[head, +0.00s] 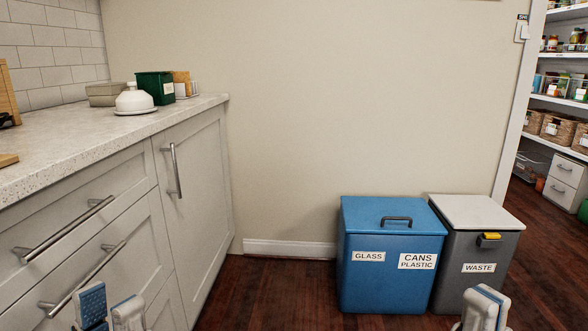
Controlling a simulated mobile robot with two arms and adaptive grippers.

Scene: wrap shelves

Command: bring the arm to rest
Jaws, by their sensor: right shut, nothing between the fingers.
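My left gripper (110,306) shows at the bottom left edge, in front of the drawers. Its two fingers, with blue pads, stand apart with nothing seen between them. My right gripper (485,307) shows at the bottom right, in front of the grey waste bin (480,250). Its fingers are together and hold nothing. Only the finger ends of both grippers are in view; the arms behind them are out of the picture.
A pale counter (60,160) with handled drawers runs along the left. A blue recycling bin (385,285) stands by the wall. On the counter are a white domed dish (134,98) and a green box (157,86). Pantry shelves (562,98) are at right. Middle floor is clear.

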